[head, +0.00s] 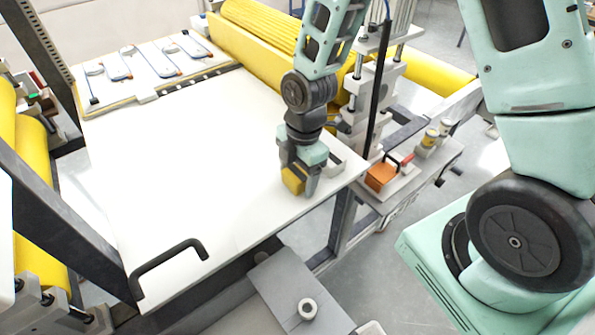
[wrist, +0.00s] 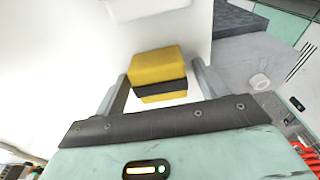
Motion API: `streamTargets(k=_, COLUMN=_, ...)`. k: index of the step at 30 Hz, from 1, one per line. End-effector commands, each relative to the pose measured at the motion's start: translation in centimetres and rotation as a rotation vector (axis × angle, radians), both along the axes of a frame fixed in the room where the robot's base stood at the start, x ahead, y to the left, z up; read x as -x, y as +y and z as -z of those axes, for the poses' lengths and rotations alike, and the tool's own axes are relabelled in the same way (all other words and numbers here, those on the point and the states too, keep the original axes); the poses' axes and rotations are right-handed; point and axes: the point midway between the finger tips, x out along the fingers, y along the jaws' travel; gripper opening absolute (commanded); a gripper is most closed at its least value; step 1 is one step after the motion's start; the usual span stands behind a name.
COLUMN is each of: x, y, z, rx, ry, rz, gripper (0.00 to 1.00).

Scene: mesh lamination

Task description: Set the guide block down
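The guide block is a yellow block (head: 293,180) with a black band, which shows clearly in the wrist view (wrist: 158,68). It is between the two fingers of my gripper (head: 303,182), near the right edge of the white table (head: 190,170). The block is low over the white surface. I cannot tell whether its underside touches.
A pale bracket (head: 347,160) lies on the table just right of my gripper. A black handle (head: 168,262) is at the front edge. Several clip-like tools (head: 160,62) lie at the far left. An orange block (head: 381,176) sits on a side shelf. The table's middle is clear.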

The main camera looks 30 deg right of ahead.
Motion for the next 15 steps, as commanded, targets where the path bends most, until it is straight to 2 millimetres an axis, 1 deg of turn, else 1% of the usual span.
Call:
streamTargets(k=5, x=-0.1, y=-0.1, z=-0.8, rx=0.0, ry=-0.002, rz=0.001, gripper=0.72)
streamTargets(k=8, x=-0.2, y=-0.3, z=-2.0, rx=-0.001, ry=-0.005, rz=0.003, gripper=0.72)
streamTargets(k=11, x=-0.2, y=-0.5, z=-3.8, rx=0.001, ry=-0.007, rz=0.003, gripper=0.72)
streamTargets(k=15, x=-0.3, y=-0.9, z=-6.7, rx=0.002, ry=-0.007, rz=0.005, gripper=0.72)
